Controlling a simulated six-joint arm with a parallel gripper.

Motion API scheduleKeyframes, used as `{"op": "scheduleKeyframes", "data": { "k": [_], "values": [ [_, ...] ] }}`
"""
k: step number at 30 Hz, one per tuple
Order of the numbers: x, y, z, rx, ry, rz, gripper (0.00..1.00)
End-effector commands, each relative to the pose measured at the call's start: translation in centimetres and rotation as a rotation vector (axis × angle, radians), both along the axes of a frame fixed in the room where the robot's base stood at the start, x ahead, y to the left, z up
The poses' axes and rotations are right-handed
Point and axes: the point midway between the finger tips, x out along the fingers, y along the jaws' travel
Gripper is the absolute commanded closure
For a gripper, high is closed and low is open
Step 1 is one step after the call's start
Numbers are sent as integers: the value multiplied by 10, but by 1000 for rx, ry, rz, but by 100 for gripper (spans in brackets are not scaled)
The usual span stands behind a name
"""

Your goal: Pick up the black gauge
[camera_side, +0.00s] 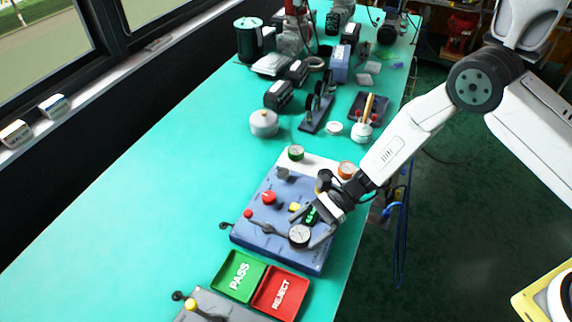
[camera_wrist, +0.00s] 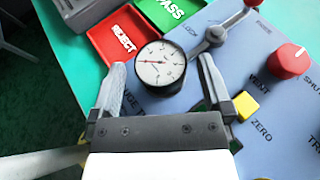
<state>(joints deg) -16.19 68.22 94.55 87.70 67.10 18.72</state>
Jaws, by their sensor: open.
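The black gauge (camera_side: 300,235) has a round white dial and a black rim. It stands on the blue-grey valve panel (camera_side: 262,243), near the panel's front right corner. The gauge (camera_wrist: 159,66) also shows in the wrist view, just beyond and between the fingertips. My gripper (camera_side: 312,226) is open, low over the panel, with its fingers on either side of the gauge. In the wrist view my gripper (camera_wrist: 162,78) shows both fingers spread, with gaps to the gauge on each side. I cannot tell how far the fingertips are above the panel.
A green PASS tray (camera_side: 239,275) and a red REJECT tray (camera_side: 281,293) lie in front of the panel. A red knob (camera_side: 269,198), a yellow button (camera_side: 295,207) and a grey lever (camera_side: 264,228) stand close by. Green (camera_side: 296,152) and orange (camera_side: 346,169) gauges sit behind. The left table is clear.

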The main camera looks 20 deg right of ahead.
Motion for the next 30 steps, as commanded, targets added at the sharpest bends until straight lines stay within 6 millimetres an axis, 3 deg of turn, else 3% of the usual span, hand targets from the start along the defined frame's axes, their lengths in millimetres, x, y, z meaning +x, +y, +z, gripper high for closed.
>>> {"op": "scheduleKeyframes", "data": {
  "k": [14,23,30],
  "values": [
    [0,0,0,0,-1,0,0],
    [0,0,0,0,-1,0,92],
    [0,0,0,0,-1,0,93]
  ]
}}
